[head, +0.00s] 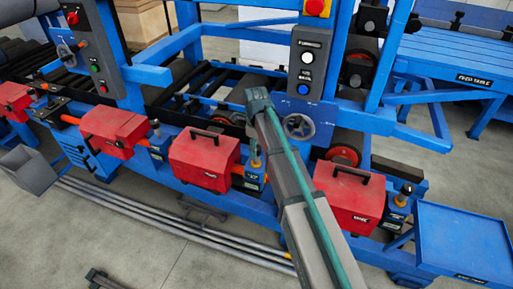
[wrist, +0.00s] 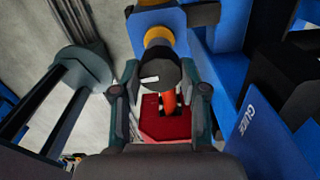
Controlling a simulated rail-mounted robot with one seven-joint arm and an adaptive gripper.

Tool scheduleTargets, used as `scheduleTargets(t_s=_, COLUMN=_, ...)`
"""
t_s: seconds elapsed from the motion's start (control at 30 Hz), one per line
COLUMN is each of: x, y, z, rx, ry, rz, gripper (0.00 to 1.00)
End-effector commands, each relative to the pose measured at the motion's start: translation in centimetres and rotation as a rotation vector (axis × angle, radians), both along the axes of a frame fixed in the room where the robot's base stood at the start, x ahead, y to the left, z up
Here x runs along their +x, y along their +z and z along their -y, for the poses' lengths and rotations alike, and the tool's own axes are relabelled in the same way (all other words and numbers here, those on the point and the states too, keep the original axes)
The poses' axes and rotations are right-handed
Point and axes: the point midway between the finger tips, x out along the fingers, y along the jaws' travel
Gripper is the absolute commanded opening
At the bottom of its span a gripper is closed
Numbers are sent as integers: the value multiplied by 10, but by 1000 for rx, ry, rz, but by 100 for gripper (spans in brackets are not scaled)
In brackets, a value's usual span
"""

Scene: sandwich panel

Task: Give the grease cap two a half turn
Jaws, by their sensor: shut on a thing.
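In the wrist view a dark round grease cap (wrist: 153,71) with a white mark on its face sits between the fingers of my gripper (wrist: 160,82). The gripper is shut on this cap, one finger on each side. A yellow-orange collar (wrist: 158,37) shows behind the cap, against a blue mount. In the head view a yellow grease fitting (head: 255,162) stands beside the middle red box, just below and left of my arm. My fingers are hard to make out there. Which number this cap bears cannot be read.
Red boxes with black handles (head: 204,158) (head: 347,196) line the blue frame. Another grease cap (head: 404,192) stands at the right, by a blue tray (head: 468,240). A handwheel (head: 298,126) and a button panel (head: 306,68) are close behind my arm.

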Motion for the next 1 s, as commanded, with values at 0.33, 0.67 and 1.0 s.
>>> scheduleTargets(t_s=0.33, x=1, y=1, z=0, rx=-1, ry=-53, rz=2, gripper=8)
scheduleTargets(t_s=0.67, x=1, y=1, z=0, rx=-1, ry=-52, rz=1, gripper=49)
scheduleTargets(t_s=1.0, x=0, y=0, z=0, rx=0, ry=-51, rz=0, gripper=68)
